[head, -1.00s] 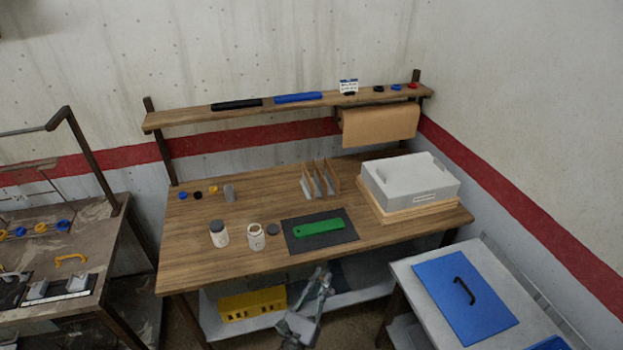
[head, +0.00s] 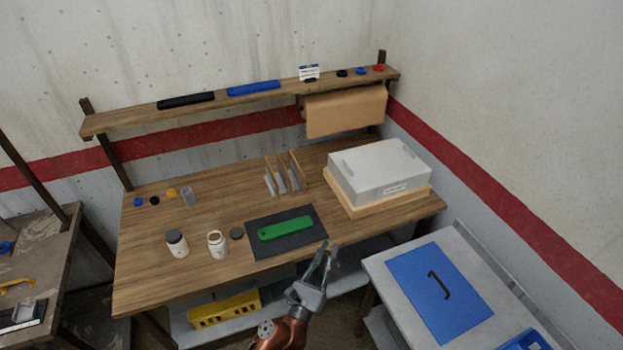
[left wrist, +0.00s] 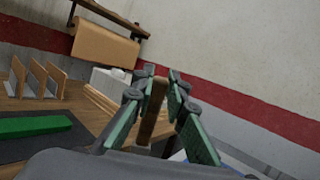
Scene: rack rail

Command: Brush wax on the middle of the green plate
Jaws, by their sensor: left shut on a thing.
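The green plate (head: 285,229) lies flat on a dark mat (head: 258,247) near the table's front edge; its end also shows at the left of the left wrist view (left wrist: 35,125). My left gripper (head: 329,253) is by the table's front edge, at the mat's front right corner, apart from the plate. My right gripper is out of view.
A closed white jar (head: 178,245) stands farther left. Wooden dividers (head: 284,174) and a grey box (head: 380,170) on a wooden base stand behind. A shelf (head: 290,93) spans the back. A side table (head: 388,270) with a blue panel stands right.

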